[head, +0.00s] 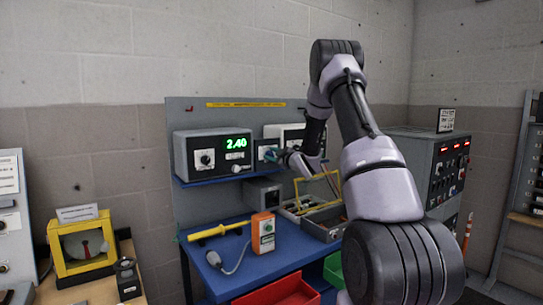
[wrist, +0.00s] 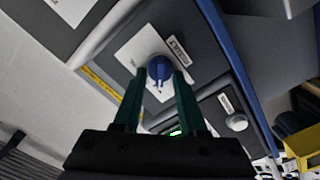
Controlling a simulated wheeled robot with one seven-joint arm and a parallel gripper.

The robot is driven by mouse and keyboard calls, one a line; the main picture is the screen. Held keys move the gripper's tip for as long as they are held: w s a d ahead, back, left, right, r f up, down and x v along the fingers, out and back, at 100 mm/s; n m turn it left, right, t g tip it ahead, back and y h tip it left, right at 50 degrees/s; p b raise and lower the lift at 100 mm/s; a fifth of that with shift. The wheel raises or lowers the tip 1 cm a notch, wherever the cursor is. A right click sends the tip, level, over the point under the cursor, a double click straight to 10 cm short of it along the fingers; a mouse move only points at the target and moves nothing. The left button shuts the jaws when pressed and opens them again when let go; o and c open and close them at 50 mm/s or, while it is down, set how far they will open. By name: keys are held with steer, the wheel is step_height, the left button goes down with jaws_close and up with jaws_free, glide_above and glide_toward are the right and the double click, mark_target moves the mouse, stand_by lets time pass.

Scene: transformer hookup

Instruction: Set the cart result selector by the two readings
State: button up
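My gripper (wrist: 159,76) is open, its two green fingers on either side of a blue selector knob (wrist: 158,68) on a white plate. I cannot tell whether the fingers touch the knob. In the head view my gripper (head: 279,154) is at a small dark box (head: 266,149) on the blue shelf; the knob is hard to make out there. Left of it, a grey meter (head: 208,153) shows a green reading (head: 236,143) of 2.40, with a dial and a small knob.
An open grey toolbox (head: 322,225) is behind my arm. A grey cabinet (head: 441,176) with red displays stands right; a yellow-framed gauge (head: 81,246) stands left.

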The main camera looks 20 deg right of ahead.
steer(key=shift+o, duration=1.3)
steer(key=shift+s, duration=0.1)
steer(key=v, duration=1)
steer(key=shift+s, duration=0.3)
steer(key=shift+d, duration=0.15)
